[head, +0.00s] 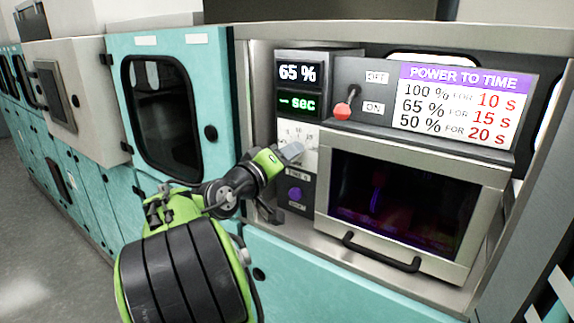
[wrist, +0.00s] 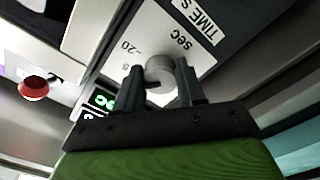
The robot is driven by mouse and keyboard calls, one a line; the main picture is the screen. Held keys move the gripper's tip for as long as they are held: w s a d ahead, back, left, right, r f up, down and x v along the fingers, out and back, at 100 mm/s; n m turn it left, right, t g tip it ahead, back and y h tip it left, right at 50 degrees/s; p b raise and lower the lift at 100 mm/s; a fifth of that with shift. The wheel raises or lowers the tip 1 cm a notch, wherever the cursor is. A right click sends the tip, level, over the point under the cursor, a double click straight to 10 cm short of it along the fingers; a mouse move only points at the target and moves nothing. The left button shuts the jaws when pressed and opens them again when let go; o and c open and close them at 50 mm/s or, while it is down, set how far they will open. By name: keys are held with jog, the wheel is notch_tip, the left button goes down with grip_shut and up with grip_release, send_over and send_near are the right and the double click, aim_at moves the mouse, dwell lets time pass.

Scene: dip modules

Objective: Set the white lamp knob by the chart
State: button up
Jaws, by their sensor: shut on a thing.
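The white lamp knob (wrist: 160,68) is a round pale knob on a white dial plate marked "sec", with a 20 in sight, in the wrist view. My gripper (wrist: 161,82) is shut on it, one dark finger on each side. In the head view my gripper (head: 285,153) reaches the white dial plate (head: 298,132) and hides most of the knob. The chart (head: 462,108), headed "POWER TO TIME", reads 100 % for 10 s, 65 % for 15 s and 50 % for 20 s. The upper display (head: 298,74) reads 65 %.
A red-balled lever (head: 342,111) sits beside the ON mark, right of the displays. A purple knob (head: 295,194) is below the dial. A dark-windowed door (head: 400,262) with a black handle is at the right. An open teal cabinet door (head: 222,95) stands at the left.

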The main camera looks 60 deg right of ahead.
jog(key=shift+f+m+b, duration=0.1)
jog(key=shift+m+b, duration=0.2)
jog(key=shift+m, duration=0.2)
jog(key=o, duration=1.1)
jog(key=shift+c, duration=0.2)
jog(key=w+a+p, duration=0.2)
jog(key=a+p, duration=0.2)
jog(key=a, duration=1.1)
jog(key=shift+w+a, duration=0.2)
jog(key=shift+a, duration=0.1)
